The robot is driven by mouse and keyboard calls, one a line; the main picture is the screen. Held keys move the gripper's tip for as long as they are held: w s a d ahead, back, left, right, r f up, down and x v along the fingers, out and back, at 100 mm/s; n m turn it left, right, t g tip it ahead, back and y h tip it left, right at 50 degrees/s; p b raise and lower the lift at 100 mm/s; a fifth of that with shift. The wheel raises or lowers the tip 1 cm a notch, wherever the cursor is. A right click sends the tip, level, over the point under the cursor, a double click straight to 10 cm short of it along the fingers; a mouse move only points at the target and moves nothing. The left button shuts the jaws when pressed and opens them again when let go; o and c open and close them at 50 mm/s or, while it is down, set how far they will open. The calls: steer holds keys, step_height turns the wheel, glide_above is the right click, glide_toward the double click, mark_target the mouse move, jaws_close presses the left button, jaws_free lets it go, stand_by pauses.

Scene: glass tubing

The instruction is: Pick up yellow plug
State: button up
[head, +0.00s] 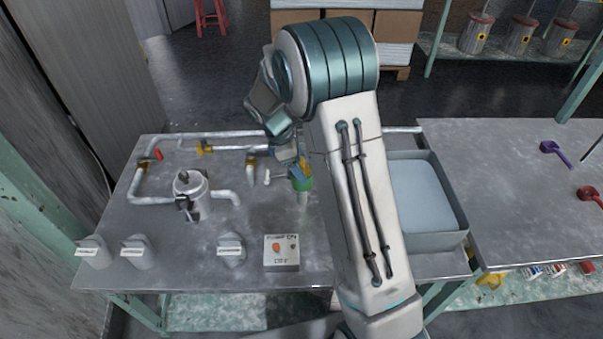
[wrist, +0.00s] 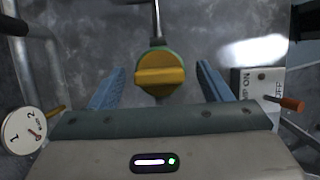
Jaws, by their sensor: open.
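The yellow plug (wrist: 160,77) shows in the wrist view as a round yellow piece with a raised bar, set in a green ring (wrist: 143,58). My gripper (wrist: 160,75) is open, with one blue finger on each side of the plug and a visible gap to each. In the head view the green part (head: 301,183) stands on the table, with a bit of yellow above it. My arm and gripper hide much of that spot, and the height of my fingers over the plug is hard to tell.
A metal pot (head: 190,190) and pipes (head: 230,134) are to the left. A grey basin (head: 452,240) is to the right. Labelled grey pieces (head: 139,251) line the front left edge.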

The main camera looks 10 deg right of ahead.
steer(key=c, duration=1.1)
